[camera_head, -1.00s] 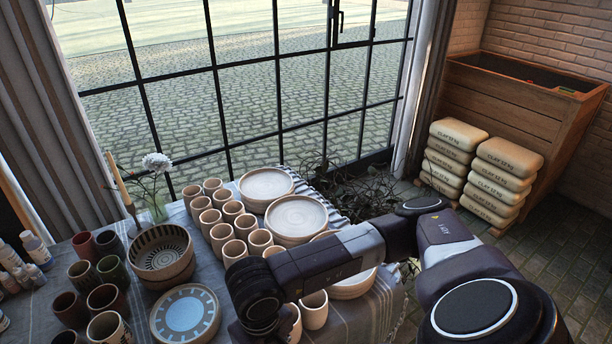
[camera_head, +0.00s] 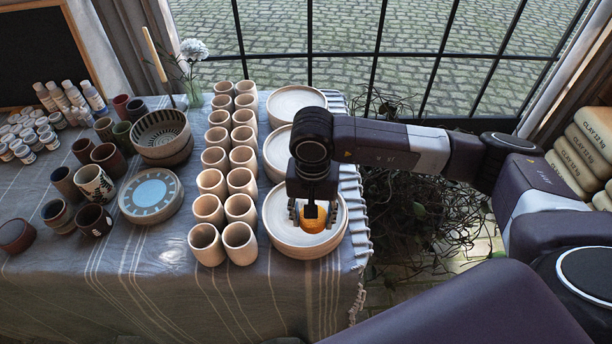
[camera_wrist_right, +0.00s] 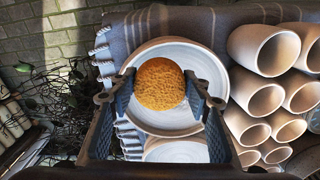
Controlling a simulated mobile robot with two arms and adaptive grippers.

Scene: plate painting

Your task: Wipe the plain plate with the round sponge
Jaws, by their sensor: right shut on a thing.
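My right gripper (camera_head: 312,214) is shut on the round orange sponge (camera_head: 313,222), over the nearest plain pale plate (camera_head: 281,226) at the table's right side. In the right wrist view, the gripper (camera_wrist_right: 158,92) has a finger on each side of the sponge (camera_wrist_right: 159,84), and the plain plate (camera_wrist_right: 201,62) lies behind it. I cannot tell whether the sponge touches the plate. Two more plain plates or stacks (camera_head: 298,98) (camera_head: 274,152) lie in line behind, the middle one partly hidden by my right arm. My left gripper is not in view.
Rows of pale unglazed cups (camera_head: 210,182) stand close left of the plates. Farther left are a blue-centred plate (camera_head: 152,193), a striped bowl (camera_head: 161,133), dark cups and paint bottles (camera_head: 92,97). The fringed table edge (camera_head: 357,215) is just right of the plates.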

